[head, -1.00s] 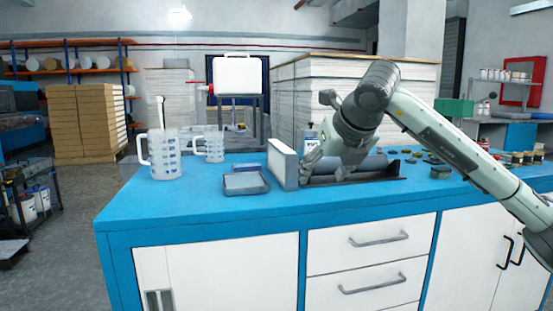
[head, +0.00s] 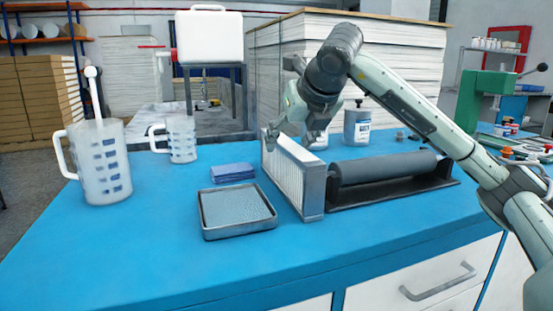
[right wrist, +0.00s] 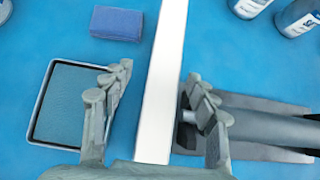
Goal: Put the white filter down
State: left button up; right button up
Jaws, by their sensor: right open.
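The white filter (head: 293,178), a pleated panel in a grey frame, stands upright on the blue worktop between a shallow tray and a dark roller. In the right wrist view the filter (right wrist: 164,60) shows as a narrow white strip seen from above. My right gripper (head: 275,135) is at the filter's upper far end. In the wrist view its open fingers (right wrist: 160,82) are on either side of the filter, with blue worktop showing in the gaps, and hold nothing. My left gripper is not in view.
The grey tray (head: 237,231) is left of the filter, with folded blue cloth (head: 233,172) behind it. The roller (head: 385,168) on its black base is close on the right. Two jugs (head: 99,165) (head: 181,140) stand left; a labelled bottle (head: 357,128) stands behind. The front left worktop is clear.

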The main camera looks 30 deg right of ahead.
jog(key=shift+w+d+f, duration=0.15)
jog(key=shift+w+f, duration=0.1)
jog(key=shift+w, duration=0.35)
jog(key=x, duration=0.6)
jog(key=shift+w+d+f+p, duration=0.15)
jog(key=shift+w+d+p, duration=0.15)
jog(key=shift+w+d, duration=0.05)
jog(key=shift+c, duration=0.4)
grip_shut()
